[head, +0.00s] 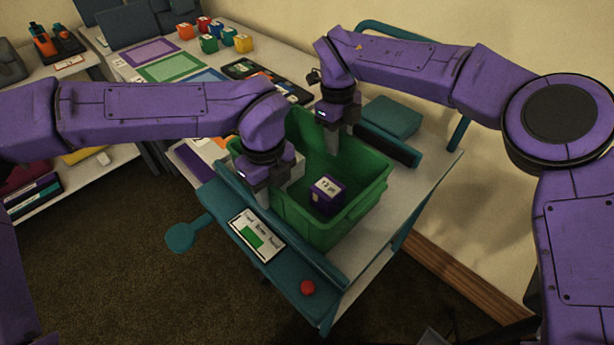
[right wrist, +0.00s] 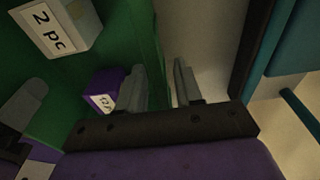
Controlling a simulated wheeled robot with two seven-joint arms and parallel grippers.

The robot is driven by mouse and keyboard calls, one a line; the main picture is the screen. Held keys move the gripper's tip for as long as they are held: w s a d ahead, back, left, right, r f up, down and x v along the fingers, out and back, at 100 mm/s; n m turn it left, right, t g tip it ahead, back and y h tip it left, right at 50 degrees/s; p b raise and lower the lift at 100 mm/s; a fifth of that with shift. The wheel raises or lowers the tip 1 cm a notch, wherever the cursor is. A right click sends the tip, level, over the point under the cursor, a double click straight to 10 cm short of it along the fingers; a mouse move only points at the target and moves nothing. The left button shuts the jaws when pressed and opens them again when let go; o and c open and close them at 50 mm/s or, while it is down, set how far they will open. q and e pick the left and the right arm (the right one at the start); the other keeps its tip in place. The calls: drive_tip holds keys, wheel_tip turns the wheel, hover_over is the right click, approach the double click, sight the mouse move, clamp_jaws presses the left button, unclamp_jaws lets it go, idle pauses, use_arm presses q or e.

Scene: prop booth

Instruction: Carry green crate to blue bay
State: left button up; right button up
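The green crate (head: 345,215) stands on the pale bench top and also fills the left of the right wrist view (right wrist: 60,95). A purple cube (head: 327,192) with a white label is inside it; a pale box marked "2 pc" (right wrist: 58,25) also shows there in the right wrist view. My right gripper (right wrist: 158,88) is open, one finger on the inner side of a crate wall and the other outside, with a gap between. My left gripper (head: 280,182) is at the crate's near left side; its grip is unclear. A blue-outlined area (head: 208,77), possibly the blue bay, is partly hidden by my left arm.
Purple (head: 148,53) and green (head: 172,67) outlined areas lie beside the blue one. Several coloured cubes (head: 208,44) sit behind them. A teal front panel with a sign (head: 257,235) and red button (head: 307,288) borders the bench. A teal box (head: 391,116) is behind the crate.

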use_arm(q)
drive_tip(key=shift+f, duration=0.1)
use_arm(e)
drive_tip(key=shift+f, duration=0.1)
use_arm(q)
clamp_jaws()
use_arm(e)
clamp_jaws()
drive_tip(key=shift+d, duration=0.1)
idle(1.0)
